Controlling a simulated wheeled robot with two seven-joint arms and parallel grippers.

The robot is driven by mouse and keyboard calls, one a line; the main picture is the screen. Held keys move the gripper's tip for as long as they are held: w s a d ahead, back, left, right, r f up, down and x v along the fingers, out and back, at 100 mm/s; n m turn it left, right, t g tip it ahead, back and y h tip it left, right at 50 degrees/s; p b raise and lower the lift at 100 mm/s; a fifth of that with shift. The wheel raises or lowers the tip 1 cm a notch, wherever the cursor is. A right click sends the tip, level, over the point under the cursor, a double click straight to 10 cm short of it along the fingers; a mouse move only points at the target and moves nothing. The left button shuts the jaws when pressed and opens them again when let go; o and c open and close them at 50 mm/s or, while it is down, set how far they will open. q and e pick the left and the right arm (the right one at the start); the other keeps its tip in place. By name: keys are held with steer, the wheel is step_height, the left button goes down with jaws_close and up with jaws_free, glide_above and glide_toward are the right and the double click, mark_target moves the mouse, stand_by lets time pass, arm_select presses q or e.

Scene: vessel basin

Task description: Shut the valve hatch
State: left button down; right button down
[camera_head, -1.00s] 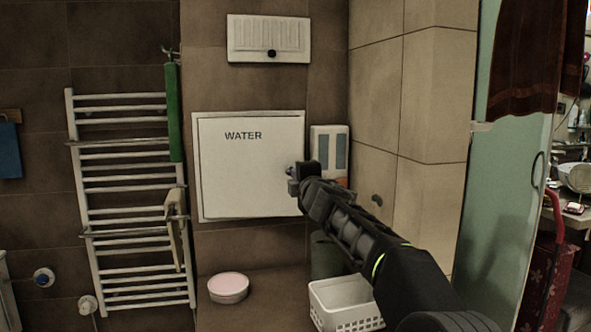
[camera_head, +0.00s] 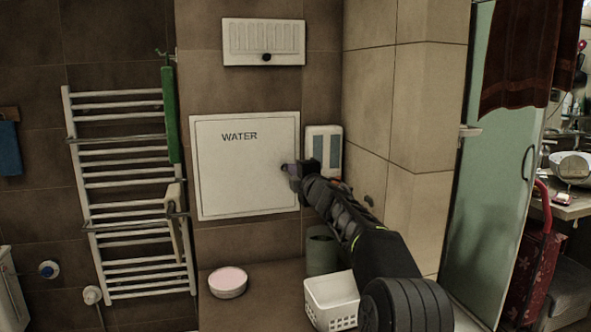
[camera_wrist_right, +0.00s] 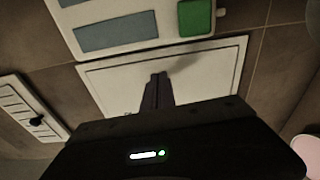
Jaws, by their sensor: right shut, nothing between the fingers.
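The valve hatch (camera_head: 240,185) is a white square door marked WATER on the brown tiled wall. It looks flush with its frame all round in the head view. It also shows in the right wrist view (camera_wrist_right: 215,62). My right gripper (camera_head: 287,169) is shut and empty, with its tips at the hatch's right edge. It also shows in the wrist view (camera_wrist_right: 158,78), in front of the hatch. Whether the tips touch the door is hard to tell. My left gripper is not in view.
A white vent panel (camera_head: 263,42) is above the hatch, and a white-and-grey wall unit (camera_head: 324,147) is right beside it. A towel radiator (camera_head: 118,160) stands left. Below are a pink-topped round container (camera_head: 228,283), a green bin (camera_head: 321,252) and a white basket (camera_head: 331,301).

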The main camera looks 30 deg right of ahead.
steer(key=shift+s+d+r, duration=0.15)
steer(key=shift+d+r, duration=0.1)
steer(key=shift+r, duration=0.3)
steer(key=f+b+v, duration=0.1)
steer(key=b+v, duration=0.3)
steer(key=v, duration=0.3)
steer(key=shift+s+a, duration=0.25)
steer(key=shift+a, duration=0.15)
steer(key=shift+f, duration=0.1)
